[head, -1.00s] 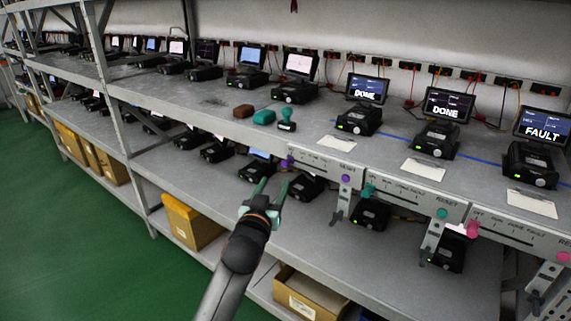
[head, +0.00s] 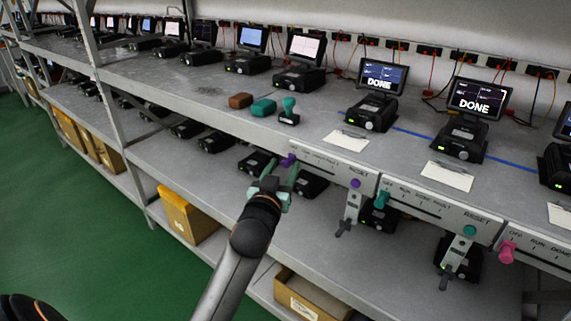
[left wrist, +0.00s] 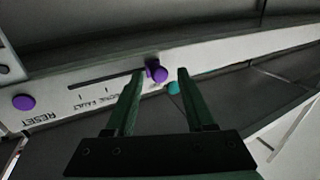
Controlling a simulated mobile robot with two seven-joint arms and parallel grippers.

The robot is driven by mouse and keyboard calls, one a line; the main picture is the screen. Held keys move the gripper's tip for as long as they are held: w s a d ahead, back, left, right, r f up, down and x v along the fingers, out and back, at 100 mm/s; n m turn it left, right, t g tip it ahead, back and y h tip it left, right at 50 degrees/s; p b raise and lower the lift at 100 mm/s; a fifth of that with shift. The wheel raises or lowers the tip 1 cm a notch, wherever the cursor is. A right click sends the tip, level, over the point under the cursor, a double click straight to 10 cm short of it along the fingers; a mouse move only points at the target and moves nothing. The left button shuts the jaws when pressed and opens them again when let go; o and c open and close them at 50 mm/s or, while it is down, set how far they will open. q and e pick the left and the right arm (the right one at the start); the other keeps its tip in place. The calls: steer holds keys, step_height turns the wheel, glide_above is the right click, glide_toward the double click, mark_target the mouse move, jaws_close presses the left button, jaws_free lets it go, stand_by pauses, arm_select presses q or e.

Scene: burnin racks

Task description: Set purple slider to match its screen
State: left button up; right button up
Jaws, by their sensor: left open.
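The purple slider knob (head: 288,160) sits at the left end of its label strip on the shelf's front edge, at the OFF end. The screen above that strip (head: 382,77) reads DONE. In the left wrist view the purple knob (left wrist: 157,72) lies between my open fingertips, and the strip's lettering is upside down. I cannot tell whether a finger touches it. My left gripper (head: 278,170) is open just in front of the knob; its fingers also show in the left wrist view (left wrist: 160,80). A purple reset button (head: 355,184) is on the strip's right. My right gripper is not in view.
A teal slider (head: 384,197) and a pink slider (head: 507,250) are on the strips to the right. A brown block (head: 241,100), a teal block (head: 263,107) and a teal-handled stamp (head: 289,112) stand on the shelf above. A cardboard box (head: 305,300) is below.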

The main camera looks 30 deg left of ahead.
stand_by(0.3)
arm_select(q)
jaws_close()
stand_by(0.3)
stand_by(1.0)
